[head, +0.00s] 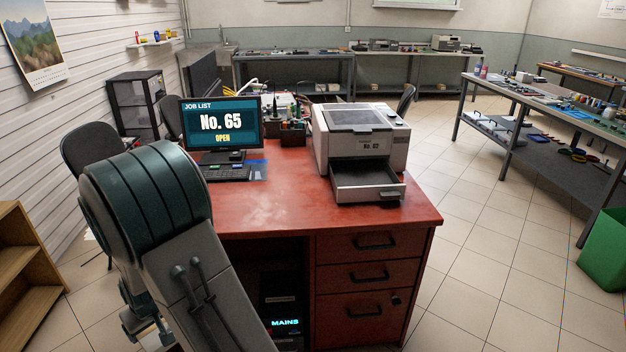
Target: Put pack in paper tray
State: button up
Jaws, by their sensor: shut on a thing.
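The paper tray (367,184) is a dark, open drawer with a light front. It is pulled out of the front of the grey and white printer (355,132) on the red desk, and it looks empty inside. My gripper (140,326) is low at the left edge of my arm, left of the desk and well away from the tray. It is shut on a pale thing, taken as the pack (152,341). Only a small part of the pack shows; my arm and the frame's bottom edge hide the rest. The fingertips are hidden too.
The red desk (275,197) has clear room at its front. A monitor (221,123) reading "No. 65 OPEN" and a keyboard (226,173) stand left of the printer. Chairs (90,150) stand behind the desk.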

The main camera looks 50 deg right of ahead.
aim_at(362, 173)
jog(key=k, duration=1.15)
jog(key=z, duration=1.5)
jog(key=i, duration=0.45)
jog(key=u, duration=0.05)
